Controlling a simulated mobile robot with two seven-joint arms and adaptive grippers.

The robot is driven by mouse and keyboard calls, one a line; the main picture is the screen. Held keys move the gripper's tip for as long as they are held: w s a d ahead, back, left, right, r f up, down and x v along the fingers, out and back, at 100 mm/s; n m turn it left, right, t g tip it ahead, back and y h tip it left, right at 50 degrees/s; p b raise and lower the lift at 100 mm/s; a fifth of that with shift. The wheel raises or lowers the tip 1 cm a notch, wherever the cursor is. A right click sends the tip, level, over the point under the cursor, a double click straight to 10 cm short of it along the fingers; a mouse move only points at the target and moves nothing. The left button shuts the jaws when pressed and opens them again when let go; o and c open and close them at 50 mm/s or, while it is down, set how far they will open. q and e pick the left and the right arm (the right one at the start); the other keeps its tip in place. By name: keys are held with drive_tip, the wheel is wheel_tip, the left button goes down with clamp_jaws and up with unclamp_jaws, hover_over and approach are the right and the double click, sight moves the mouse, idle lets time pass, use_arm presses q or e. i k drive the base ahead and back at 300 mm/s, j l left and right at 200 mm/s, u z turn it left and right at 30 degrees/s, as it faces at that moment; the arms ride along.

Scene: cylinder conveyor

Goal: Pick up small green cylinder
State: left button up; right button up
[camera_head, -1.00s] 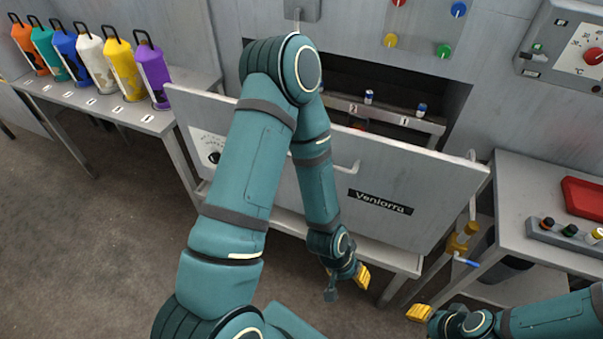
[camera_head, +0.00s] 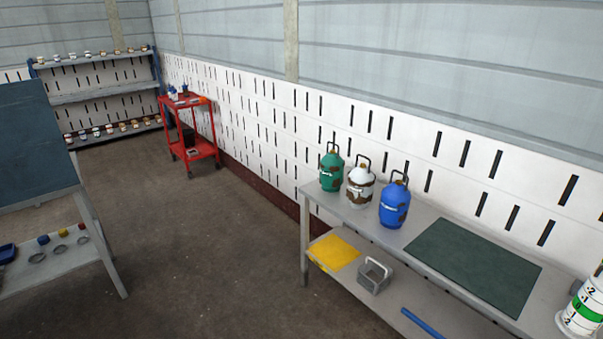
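I cannot make out a small green cylinder in the head view. A green canister (camera_head: 331,172) with a black handle and brown patches stands on the grey bench at the right, but it looks large. Neither of my grippers is in view.
White (camera_head: 361,187) and blue (camera_head: 394,207) canisters and a dark green mat (camera_head: 474,265) are on the bench. A red cart (camera_head: 190,128) stands by the wall. A table (camera_head: 62,262) with a lower shelf is at the left. The middle floor (camera_head: 195,235) is clear.

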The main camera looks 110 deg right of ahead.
sight(330, 168)
drive_tip(key=z, duration=3.75)
drive_tip(key=i+z, duration=0.1)
drive_tip(key=z, duration=0.25)
drive_tip(key=j+z, duration=0.15)
drive_tip(key=z, duration=0.25)
drive_tip(key=i+j+z, duration=0.1)
drive_tip(key=z, duration=0.25)
drive_tip(key=i+j+z, duration=0.2)
drive_tip(key=j+z, duration=0.2)
drive_tip(key=j, duration=0.15)
drive_tip(key=i+j+z, duration=0.2)
drive_tip(key=j+z, duration=0.35)
drive_tip(key=j, duration=1.7)
